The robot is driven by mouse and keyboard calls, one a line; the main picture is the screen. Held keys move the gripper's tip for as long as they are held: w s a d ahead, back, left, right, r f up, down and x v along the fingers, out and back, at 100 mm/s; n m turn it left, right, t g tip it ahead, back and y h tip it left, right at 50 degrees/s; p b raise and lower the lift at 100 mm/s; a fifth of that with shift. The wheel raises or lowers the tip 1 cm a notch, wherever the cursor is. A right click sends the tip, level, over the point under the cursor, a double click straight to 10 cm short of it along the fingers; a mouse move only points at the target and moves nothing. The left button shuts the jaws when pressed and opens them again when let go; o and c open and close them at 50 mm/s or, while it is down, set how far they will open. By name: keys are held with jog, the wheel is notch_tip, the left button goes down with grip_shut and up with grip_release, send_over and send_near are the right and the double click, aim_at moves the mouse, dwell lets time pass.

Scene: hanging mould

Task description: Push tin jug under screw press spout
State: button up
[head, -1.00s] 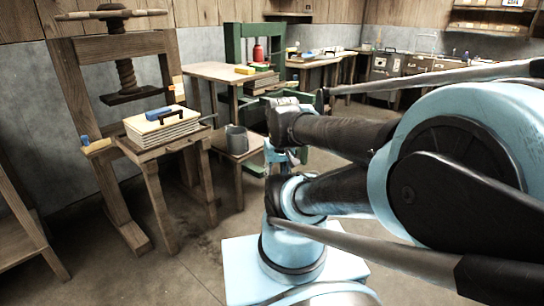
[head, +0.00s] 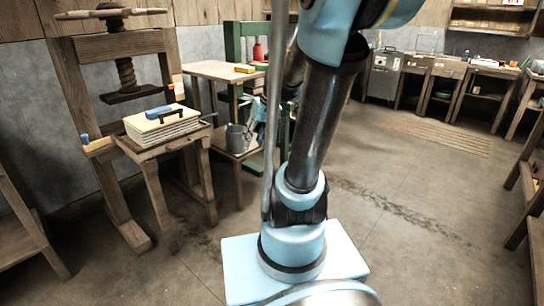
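The grey tin jug (head: 235,139) stands upright on a low wooden stand (head: 232,152) just right of the screw press. The wooden screw press (head: 124,72) stands at the left, with its screw above a stack of pale boards (head: 162,124). A small dark part, perhaps the spout (head: 208,116), sticks out at the right of the press bed, above and left of the jug. My gripper (head: 254,121) shows small and pale blue close to the jug's right side, partly behind my arm. I cannot tell whether it touches the jug or how its fingers stand.
A wooden table (head: 213,69) with a yellow block (head: 245,69) and a red bottle (head: 258,52) stands behind the jug. A green frame (head: 232,40) stands farther back. Benches line the far wall. The floor (head: 410,190) at the right is open.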

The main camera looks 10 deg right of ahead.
jog(key=w+d+f+n+t+y, duration=0.1)
jog(key=w+d+f+y, duration=0.1)
jog(key=w, duration=1)
jog(key=w+d+f+n+t+y, duration=0.1)
jog(key=w+f+n+y, duration=0.15)
jog(key=w, duration=0.95)
jog(key=w+d+f+n+t+y, duration=0.1)
jog(key=w+d+f+t+y, duration=0.15)
jog(key=w, duration=0.85)
jog(key=w+d+f+t+y, duration=0.1)
jog(key=w+d+f, duration=0.25)
jog(key=f, duration=0.25)
jog(key=w+d+f+t, duration=0.1)
jog(key=w+d+f, duration=0.1)
jog(key=w+f, duration=0.3)
jog(key=w+d+f+n+t+y, duration=0.1)
jog(key=d+f+n+t+y, duration=0.35)
jog(key=f, duration=1.05)
jog(key=m+g+h, duration=0.2)
jog(key=h, duration=0.1)
send_near(239, 141)
jog(key=w+f, duration=0.1)
jog(key=w+a+f, duration=0.1)
jog(key=w, duration=0.1)
jog(key=w+a+f, duration=0.1)
jog(key=shift+w+a+f, duration=0.15)
jog(key=shift+w, duration=0.05)
jog(key=shift+c, duration=0.2)
grip_shut()
